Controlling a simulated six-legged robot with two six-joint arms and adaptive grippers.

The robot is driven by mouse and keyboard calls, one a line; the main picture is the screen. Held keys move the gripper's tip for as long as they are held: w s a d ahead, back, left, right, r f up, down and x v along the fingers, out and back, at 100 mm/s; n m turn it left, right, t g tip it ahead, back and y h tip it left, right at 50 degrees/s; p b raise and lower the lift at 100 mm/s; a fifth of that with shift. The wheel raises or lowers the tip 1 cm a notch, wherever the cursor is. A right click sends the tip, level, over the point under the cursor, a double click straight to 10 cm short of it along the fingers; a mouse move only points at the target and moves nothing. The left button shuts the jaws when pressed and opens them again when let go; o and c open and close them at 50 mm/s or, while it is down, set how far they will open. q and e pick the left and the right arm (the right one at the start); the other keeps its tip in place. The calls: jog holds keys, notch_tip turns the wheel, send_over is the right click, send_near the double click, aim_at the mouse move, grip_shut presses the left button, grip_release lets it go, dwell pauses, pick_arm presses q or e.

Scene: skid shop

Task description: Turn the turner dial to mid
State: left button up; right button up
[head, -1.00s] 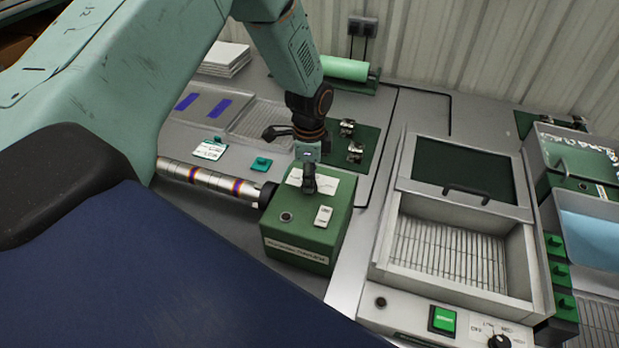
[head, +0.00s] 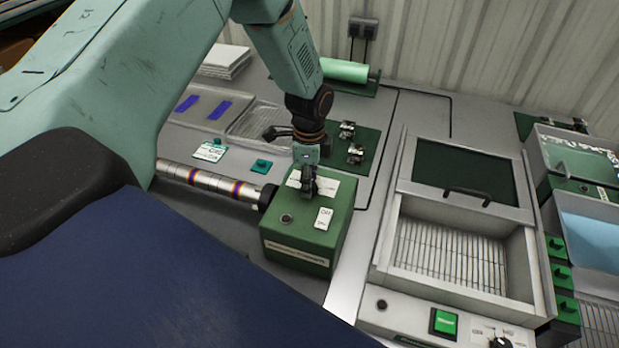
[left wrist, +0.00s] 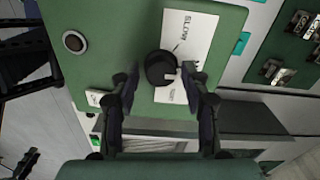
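The turner dial is a round black knob (left wrist: 160,68) on a white label (left wrist: 187,45) marked "SLOW" at one end. A pale pointer mark shows on the knob's lower right side in the left wrist view. The dial sits on top of the green turner box (head: 300,243); in the head view my gripper hides it. My left gripper (head: 308,185) is over the box top. In the left wrist view its fingers (left wrist: 161,80) are apart, one on each side of the dial, with gaps to the knob.
A round button (head: 287,218) and a small white switch plate (head: 323,218) are near the dial. A striped metal roller (head: 205,179) joins the box's left side. A grey machine with a wire-floored tray (head: 455,255) stands to the right.

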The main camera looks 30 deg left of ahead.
pick_arm(q)
jog(key=shift+o, duration=0.3)
jog(key=shift+r, duration=0.1)
jog(key=shift+w+r, duration=0.1)
jog(key=shift+r, duration=0.1)
notch_tip(320, 180, up, 12)
jog(key=shift+f, duration=0.25)
jog(key=shift+f, duration=0.1)
dwell(0.4)
